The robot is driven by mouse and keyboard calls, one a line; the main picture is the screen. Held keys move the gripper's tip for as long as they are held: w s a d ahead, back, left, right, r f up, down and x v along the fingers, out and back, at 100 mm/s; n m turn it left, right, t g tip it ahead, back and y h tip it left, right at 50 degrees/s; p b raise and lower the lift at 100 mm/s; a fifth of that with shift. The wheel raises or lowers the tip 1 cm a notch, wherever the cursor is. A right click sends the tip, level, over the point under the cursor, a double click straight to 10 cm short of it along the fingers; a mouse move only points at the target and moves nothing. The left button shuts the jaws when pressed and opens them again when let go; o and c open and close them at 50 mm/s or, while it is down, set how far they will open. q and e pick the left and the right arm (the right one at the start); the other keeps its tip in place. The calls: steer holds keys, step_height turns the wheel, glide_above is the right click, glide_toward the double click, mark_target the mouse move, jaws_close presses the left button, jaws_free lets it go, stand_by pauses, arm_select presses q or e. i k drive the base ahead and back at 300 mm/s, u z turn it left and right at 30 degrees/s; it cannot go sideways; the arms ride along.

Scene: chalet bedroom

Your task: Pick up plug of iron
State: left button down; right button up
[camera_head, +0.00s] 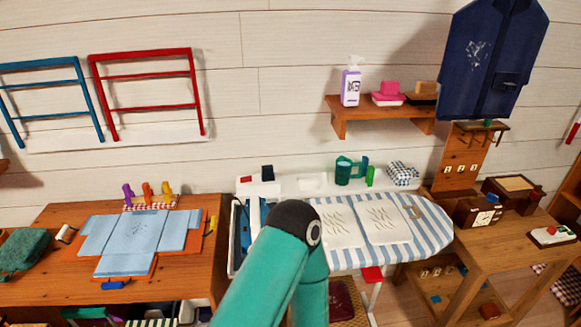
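A dark and blue object (252,225), which may be the iron, stands at the left end of the striped ironing board (432,236). My arm partly covers it. I cannot make out a cord. One of my teal arms rises in front of the board, showing a dark joint. Neither gripper shows in the view.
A wooden table (187,272) with folded light-blue cloth (132,240) stands at left. A green mug (343,171) and checked cloth (403,173) sit on the ledge (311,183). A wall shelf (378,110) holds a bottle (351,84). A wooden desk (500,250) is at right.

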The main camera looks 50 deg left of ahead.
mark_target(268, 174)
steer(key=z, duration=0.25)
steer(key=i, duration=0.5)
steer(key=u, duration=2.8)
steer(key=k, duration=0.4)
steer(key=u, duration=0.4)
steer(key=i, duration=0.4)
steer(key=z, duration=0.3)
steer(key=k, duration=0.45)
steer(key=u, duration=0.35)
steer(key=i, duration=0.1)
steer(key=z, duration=0.15)
